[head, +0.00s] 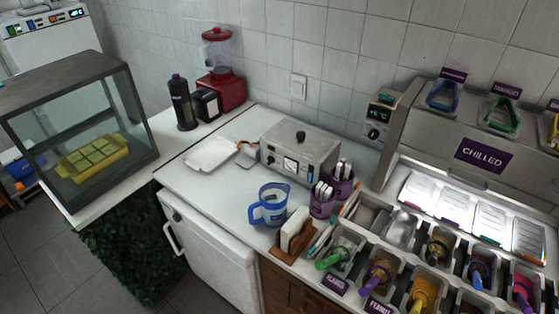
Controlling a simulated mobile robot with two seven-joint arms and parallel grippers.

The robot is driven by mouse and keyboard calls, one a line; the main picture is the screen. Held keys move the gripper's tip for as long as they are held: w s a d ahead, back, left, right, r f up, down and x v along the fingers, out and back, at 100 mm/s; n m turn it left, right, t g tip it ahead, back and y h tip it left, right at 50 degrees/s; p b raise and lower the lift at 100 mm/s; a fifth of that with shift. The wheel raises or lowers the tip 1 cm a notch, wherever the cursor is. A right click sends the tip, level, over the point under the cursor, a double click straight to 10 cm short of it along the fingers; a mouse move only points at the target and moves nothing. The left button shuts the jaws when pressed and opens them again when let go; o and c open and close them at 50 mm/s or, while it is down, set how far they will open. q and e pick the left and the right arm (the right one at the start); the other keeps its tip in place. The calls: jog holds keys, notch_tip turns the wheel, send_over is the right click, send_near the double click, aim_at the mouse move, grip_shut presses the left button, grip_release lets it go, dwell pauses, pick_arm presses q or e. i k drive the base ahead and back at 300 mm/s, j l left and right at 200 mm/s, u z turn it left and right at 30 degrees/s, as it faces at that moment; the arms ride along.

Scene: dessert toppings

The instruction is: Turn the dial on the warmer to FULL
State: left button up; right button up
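The warmer appears to be the grey metal box (325,153) on the white counter near the middle of the head view. A black knob (301,137) stands on its top. Its front panel has a whitish gauge or display (290,165) with small dark controls on either side. The dial's markings and setting are too small to read, and I cannot tell which control is the dial. The cups in front hide part of the warmer's right side. Neither of my grippers is in view.
A blue jug (270,205) and purple cups with utensils (321,201) stand close in front of the warmer. A white tray (211,152) lies to its left. The chilled unit (480,155) is at right, with a small control panel (377,125). A glass case (110,120) stands left.

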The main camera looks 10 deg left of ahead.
aim_at(270, 160)
jog(key=j, duration=2.5)
jog(key=i+j, duration=0.1)
jog(key=j, duration=0.35)
jog(key=i+j, duration=0.15)
jog(key=i+u, duration=0.05)
jog(key=i, duration=0.05)
